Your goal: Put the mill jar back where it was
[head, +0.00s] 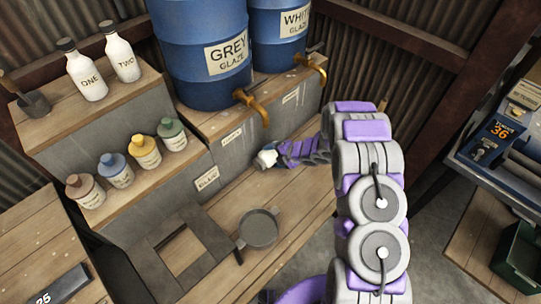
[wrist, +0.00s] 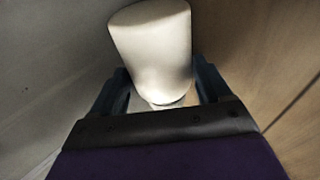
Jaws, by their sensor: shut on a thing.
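A smooth white, rounded-edged jar (wrist: 155,48), which I take for the mill jar, fills the upper middle of the wrist view. My gripper (wrist: 160,92) has one dark finger on each side of it and is shut on it. In the head view, the white jar (head: 266,159) shows small at the end of my purple and grey arm, close to the front of the grey cabinet under the barrels, above the wooden bench (head: 310,195). Whether the jar touches the bench I cannot tell. Any marking on the jar is not visible.
Two blue glaze barrels (head: 205,50) with brass taps stand above. Several small coloured bottles (head: 145,150) line a shelf at left, with white bottles (head: 88,80) higher up. A metal pan (head: 258,228) and a dark square frame (head: 180,250) lie on the bench.

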